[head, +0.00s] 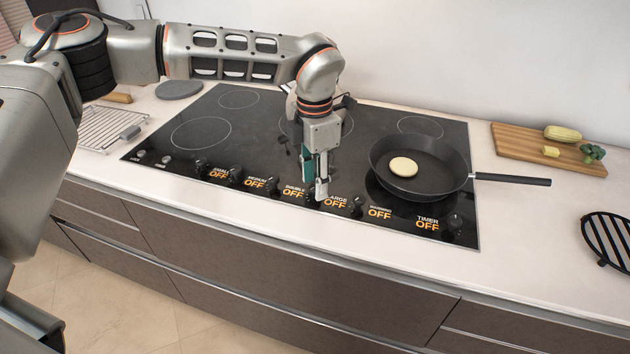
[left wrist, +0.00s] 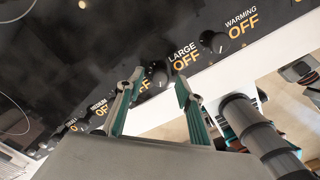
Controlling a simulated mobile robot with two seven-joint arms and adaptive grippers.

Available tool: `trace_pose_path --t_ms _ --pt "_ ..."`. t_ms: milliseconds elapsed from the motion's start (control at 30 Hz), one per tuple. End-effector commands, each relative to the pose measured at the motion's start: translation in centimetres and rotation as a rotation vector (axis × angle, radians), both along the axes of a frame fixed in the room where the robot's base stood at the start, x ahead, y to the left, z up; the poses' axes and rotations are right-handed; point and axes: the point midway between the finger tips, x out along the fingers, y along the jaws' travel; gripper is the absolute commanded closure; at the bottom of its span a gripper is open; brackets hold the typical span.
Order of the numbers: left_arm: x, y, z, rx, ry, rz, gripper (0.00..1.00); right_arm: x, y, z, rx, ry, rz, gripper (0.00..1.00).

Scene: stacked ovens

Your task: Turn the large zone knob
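The LARGE label with an orange OFF (head: 335,202) is on the front strip of the black cooktop. A round black knob (left wrist: 156,73) sits just left of that label in the left wrist view; in the head view my gripper largely hides it. My left gripper (head: 315,190) points down at this knob. In the left wrist view, its two teal-lined fingers (left wrist: 157,82) are apart, one toward each side of the knob. Contact with the knob cannot be told. My right gripper is not recognisable in either view.
The WARMING knob (head: 357,203) is close on the right, and another knob (head: 273,183) is on the left. A frying pan (head: 440,150) with a pale round piece stands at the cooktop's right. A cutting board (head: 510,143) with vegetables and a black trivet (head: 607,240) lie farther right.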

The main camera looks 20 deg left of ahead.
Motion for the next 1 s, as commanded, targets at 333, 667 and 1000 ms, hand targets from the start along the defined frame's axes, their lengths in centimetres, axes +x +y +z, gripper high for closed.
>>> trace_pose_path --t_ms 333,667,1000 --pt "0.0 0.0 -0.7 0.000 0.000 0.000 0.64 0.1 0.0 0.0 0.000 -0.001 0.001 0.60" --pt "0.0 0.0 -0.7 0.000 0.000 -0.001 1.00 0.2 0.0 0.1 0.000 -0.003 0.000 0.60" --pt "0.0 0.0 -0.5 0.000 0.000 -0.084 1.00 0.5 0.0 1.4 -0.001 -0.012 0.000 0.60"
